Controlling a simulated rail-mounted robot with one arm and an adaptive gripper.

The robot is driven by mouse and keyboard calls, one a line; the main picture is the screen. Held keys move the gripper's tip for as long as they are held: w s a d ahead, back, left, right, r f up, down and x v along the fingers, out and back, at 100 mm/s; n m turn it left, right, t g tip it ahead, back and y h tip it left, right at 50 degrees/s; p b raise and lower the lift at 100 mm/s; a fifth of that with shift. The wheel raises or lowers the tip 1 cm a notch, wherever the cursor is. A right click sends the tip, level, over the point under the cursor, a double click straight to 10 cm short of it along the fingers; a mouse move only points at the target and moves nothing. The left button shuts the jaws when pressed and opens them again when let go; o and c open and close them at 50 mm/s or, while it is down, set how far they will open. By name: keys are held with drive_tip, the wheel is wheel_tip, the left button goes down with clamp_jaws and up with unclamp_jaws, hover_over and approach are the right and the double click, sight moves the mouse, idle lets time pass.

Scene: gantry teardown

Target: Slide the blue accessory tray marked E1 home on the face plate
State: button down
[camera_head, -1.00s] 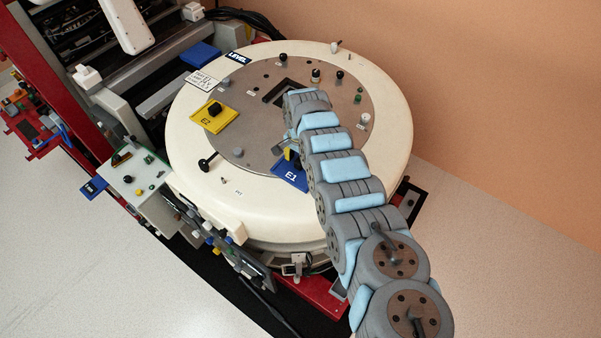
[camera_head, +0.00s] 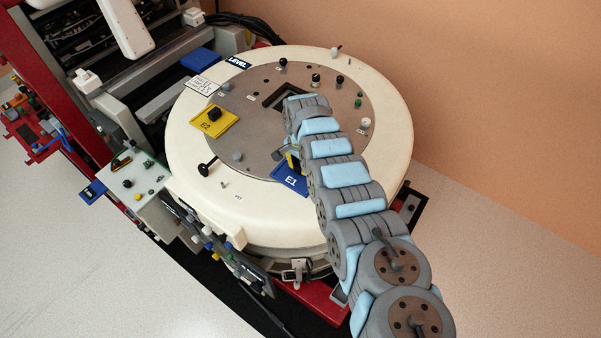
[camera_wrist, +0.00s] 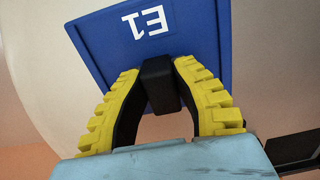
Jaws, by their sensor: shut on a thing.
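The blue accessory tray marked E1 (camera_head: 291,179) lies at the front part of the round face plate (camera_head: 237,143), across the line between its grey disc and cream rim. My gripper (camera_head: 292,160) reaches down over the tray's back edge and is mostly hidden by my arm in the head view. In the wrist view my gripper (camera_wrist: 162,85) has its yellow ribbed fingers shut on the black knob (camera_wrist: 160,84) of the tray (camera_wrist: 120,48). The tray's E1 label appears upside down there. The tray's underside and its seating on the plate are hidden.
A yellow tray marked E2 (camera_head: 214,121) sits left on the plate. A rectangular opening (camera_head: 284,95) lies behind my gripper. Several small knobs and a black lever (camera_head: 208,167) stand on the plate. A grey control box (camera_head: 134,177) is at the left.

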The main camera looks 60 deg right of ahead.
sight(300, 165)
drive_tip(key=shift+r+p, duration=2.45)
drive_tip(key=shift+p, duration=0.35)
